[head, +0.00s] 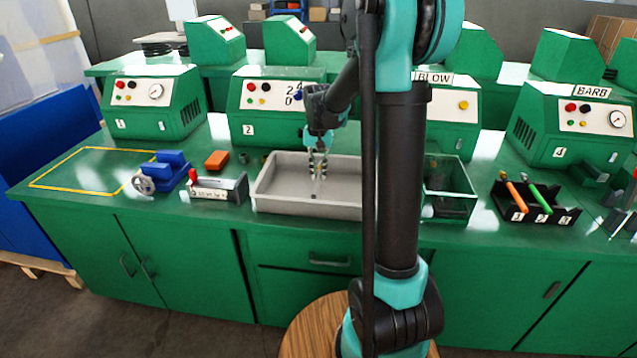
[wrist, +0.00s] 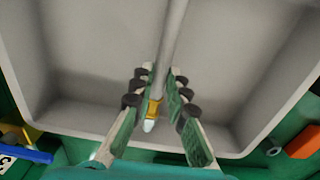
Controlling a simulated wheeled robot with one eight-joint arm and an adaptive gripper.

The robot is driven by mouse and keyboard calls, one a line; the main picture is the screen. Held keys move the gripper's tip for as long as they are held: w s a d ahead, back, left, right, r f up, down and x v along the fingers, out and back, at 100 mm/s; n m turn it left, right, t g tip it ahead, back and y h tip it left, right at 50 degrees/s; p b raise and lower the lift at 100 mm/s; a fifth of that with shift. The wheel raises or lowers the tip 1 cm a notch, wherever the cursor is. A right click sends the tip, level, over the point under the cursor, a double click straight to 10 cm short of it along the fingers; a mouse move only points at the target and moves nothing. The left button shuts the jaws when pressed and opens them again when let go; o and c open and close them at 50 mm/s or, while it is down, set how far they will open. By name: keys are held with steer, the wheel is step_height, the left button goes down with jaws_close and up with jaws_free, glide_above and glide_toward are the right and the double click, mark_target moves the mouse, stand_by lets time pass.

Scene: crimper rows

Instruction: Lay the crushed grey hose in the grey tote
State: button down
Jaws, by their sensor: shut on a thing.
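The grey hose (wrist: 174,40) is a thin grey tube with a brass fitting and a pale tip at its near end. In the wrist view it runs between the fingers of my gripper (wrist: 160,84), which is shut on it near the fitting. The crushed part cannot be made out. The grey tote (head: 262,197) is a shallow open tray on the green bench. In the head view my gripper (head: 318,172) points down over the tote. The tote floor (wrist: 80,45) fills most of the wrist view; whether the hose touches it I cannot tell.
Left of the tote are a small grey box with a red lever (head: 218,190), an orange block (head: 217,159) and a blue vise (head: 165,170). Right of it are a green bin (head: 450,190) and a black rack (head: 537,205). Green machines stand behind. A yellow-outlined area (head: 85,170) is clear.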

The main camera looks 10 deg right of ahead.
mark_target(319, 175)
steer(key=shift+f, duration=2.05)
steer(key=shift+f, duration=0.1)
steer(key=c, duration=1.5)
jaws_free()
step_height(319, 175, up, 12)
steer(key=shift+r, duration=0.15)
steer(key=shift+s, duration=0.1)
